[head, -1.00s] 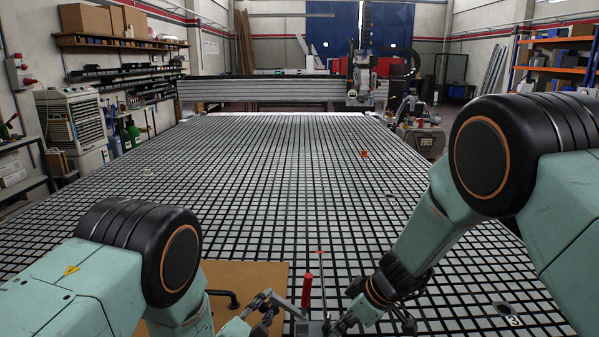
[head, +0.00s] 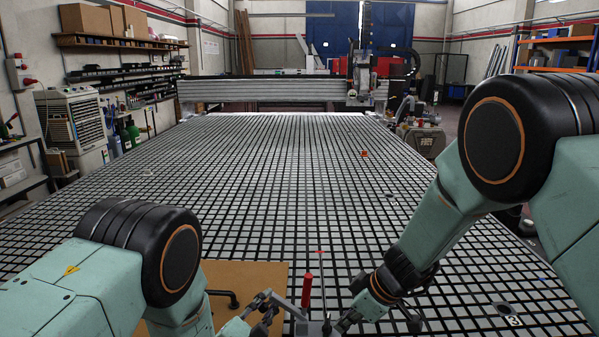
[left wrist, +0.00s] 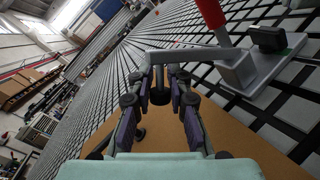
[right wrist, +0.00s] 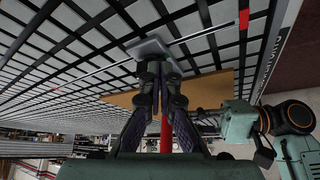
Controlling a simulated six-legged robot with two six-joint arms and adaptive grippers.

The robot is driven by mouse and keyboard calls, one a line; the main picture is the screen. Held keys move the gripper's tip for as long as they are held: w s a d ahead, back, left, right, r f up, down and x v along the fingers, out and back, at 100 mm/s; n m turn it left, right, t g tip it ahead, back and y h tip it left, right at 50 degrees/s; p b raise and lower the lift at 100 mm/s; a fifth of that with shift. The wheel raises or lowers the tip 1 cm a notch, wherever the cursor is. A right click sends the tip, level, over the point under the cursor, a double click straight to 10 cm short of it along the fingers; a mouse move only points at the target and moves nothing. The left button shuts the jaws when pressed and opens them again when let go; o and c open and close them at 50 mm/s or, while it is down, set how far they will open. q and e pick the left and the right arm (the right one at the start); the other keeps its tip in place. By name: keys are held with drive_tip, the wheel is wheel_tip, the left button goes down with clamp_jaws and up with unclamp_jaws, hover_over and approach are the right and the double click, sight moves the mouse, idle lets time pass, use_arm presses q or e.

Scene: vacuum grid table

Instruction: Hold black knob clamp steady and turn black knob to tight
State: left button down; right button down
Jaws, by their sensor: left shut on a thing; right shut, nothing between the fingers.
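The clamp has a grey metal base (left wrist: 262,68), a grey arm and a red handle (head: 307,290); it stands at the edge of a brown board. A dark block that may be the black knob (left wrist: 268,38) sits on the base. My left gripper (head: 265,302) is shut on the clamp at the far end of its arm, around a black upright piece (left wrist: 158,86). My right gripper (head: 346,322) is shut and empty beside the base, on its right. In the right wrist view its fingertips (right wrist: 159,72) overlap the grey base (right wrist: 148,46) and hide the knob.
The brown board (head: 250,275) lies on the black-lined grid table (head: 270,190) under my left gripper. A small orange piece (head: 364,154) lies far off on the grid. A gantry beam (head: 265,90) crosses the back. The middle of the table is clear.

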wheel_tip(320, 180, up, 4)
drive_tip(key=shift+r, duration=0.25)
use_arm(q)
drive_tip(key=c, duration=1.2)
unclamp_jaws()
drive_tip(key=shift+o, duration=0.2)
